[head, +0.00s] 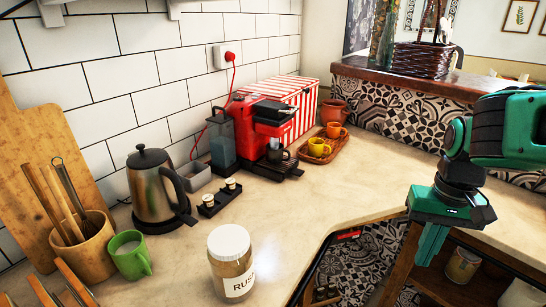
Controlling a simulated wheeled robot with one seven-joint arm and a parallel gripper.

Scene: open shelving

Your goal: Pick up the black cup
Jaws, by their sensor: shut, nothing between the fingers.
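The black cup (277,154) is small and dark and stands on the drip tray under the spout of the red coffee machine (254,122). The machine partly frames it from above and behind. My gripper (432,245) is at the right of the head view, pointing down over the gap beside the counter. Its teal fingers are together and hold nothing. It is well apart from the cup, to the right and nearer the camera.
A wooden tray (333,151) with orange and yellow cups stands right of the machine. A metal kettle (156,186), a green mug (129,254) and a lidded jar (231,262) stand to the left and front. The counter (350,190) between machine and gripper is clear.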

